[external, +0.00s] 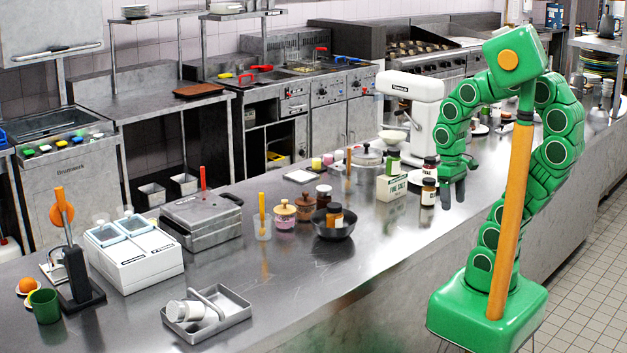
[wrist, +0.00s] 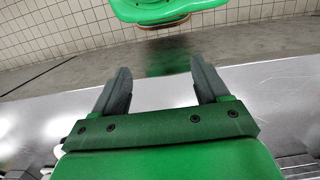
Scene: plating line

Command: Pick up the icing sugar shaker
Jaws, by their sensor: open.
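A white shaker-like container (external: 185,310) lies on its side in a shallow grey metal tray (external: 236,318) at the front left of the counter in the external view. No label on it is readable, so I cannot tell for certain that it is the icing sugar shaker. My gripper (external: 453,194) is open and points down over the counter, far to the right of the tray, close by a dark-lidded jar (external: 429,190). In the wrist view my gripper (wrist: 161,82) shows two spread fingers with nothing between them. The container does not show there.
A salt box (external: 391,188), a dark bowl (external: 334,229) and a white mixer (external: 408,115) stand left of my gripper. A white twin-lidded unit (external: 133,258) stands behind the tray. The counter's front middle is clear.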

